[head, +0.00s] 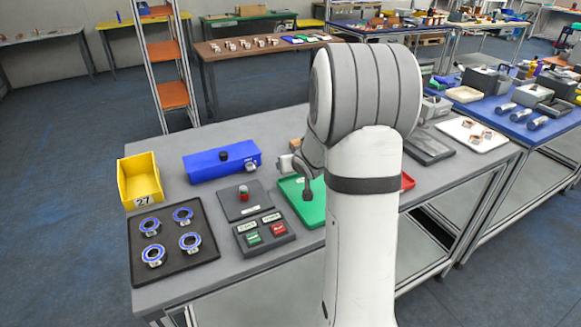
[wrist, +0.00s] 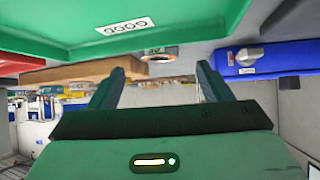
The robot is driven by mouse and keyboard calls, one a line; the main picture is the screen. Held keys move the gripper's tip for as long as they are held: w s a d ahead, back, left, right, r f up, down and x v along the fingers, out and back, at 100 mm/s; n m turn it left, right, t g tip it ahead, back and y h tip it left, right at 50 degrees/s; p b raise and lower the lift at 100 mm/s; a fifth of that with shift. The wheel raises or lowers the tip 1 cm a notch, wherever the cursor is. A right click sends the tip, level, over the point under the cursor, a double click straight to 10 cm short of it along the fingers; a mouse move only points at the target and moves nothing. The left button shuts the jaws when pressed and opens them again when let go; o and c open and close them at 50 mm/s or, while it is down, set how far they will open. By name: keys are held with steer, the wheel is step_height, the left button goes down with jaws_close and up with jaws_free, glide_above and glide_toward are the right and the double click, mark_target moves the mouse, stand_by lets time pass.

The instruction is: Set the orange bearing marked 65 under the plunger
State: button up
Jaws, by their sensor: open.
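In the wrist view my gripper (wrist: 158,75) is open, with nothing between its two fingers. A small ring-shaped part with an orange-brown face (wrist: 160,53) lies beyond the fingertips, beside the green tray; its label is too small to read surely. In the head view my arm hides that part, and the gripper is mostly hidden too. No bearing clearly marked 65 shows. I cannot tell for sure which part is the plunger; a red-topped post (head: 243,192) stands on a dark grey plate on the table.
A black tray (head: 172,267) holds several blue-ringed bearings at the front left. A yellow bin (head: 139,181) marked 27, a blue box (head: 222,164) and a button panel (head: 263,234) stand nearby. The green tray (head: 312,210) shows labelled GOOD in the wrist view (wrist: 170,20).

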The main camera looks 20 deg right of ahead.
steer(key=x, duration=0.4)
steer(key=shift+w+d+f, duration=0.1)
steer(key=c, duration=1.3)
